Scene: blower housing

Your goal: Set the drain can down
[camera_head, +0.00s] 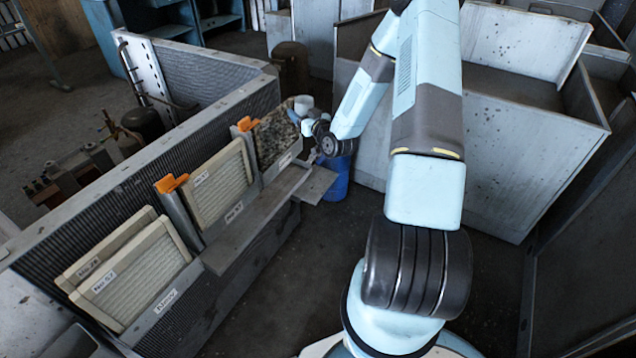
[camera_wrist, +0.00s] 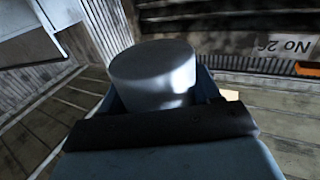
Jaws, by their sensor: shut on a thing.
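The drain can, a plain pale grey cylinder (camera_head: 303,104), is at the far end of my arm in the head view. It shows large in the wrist view (camera_wrist: 150,72), upright in the picture, with its lower part hidden behind a dark bar of my gripper. My gripper (camera_head: 312,124) is shut on the can, and blue finger parts show at both sides of it in the wrist view. The can is beside the mottled dark filter panel at the end of the housing. I cannot tell whether its underside touches anything.
A grey ledge (camera_head: 255,212) runs along the housing front, with a small flat shelf (camera_head: 315,185) at its far end. A blue drum (camera_head: 337,180) stands on the floor below my wrist. Pale filters (camera_head: 222,185) with orange clips line the housing. Grey metal bins (camera_head: 520,140) stand right.

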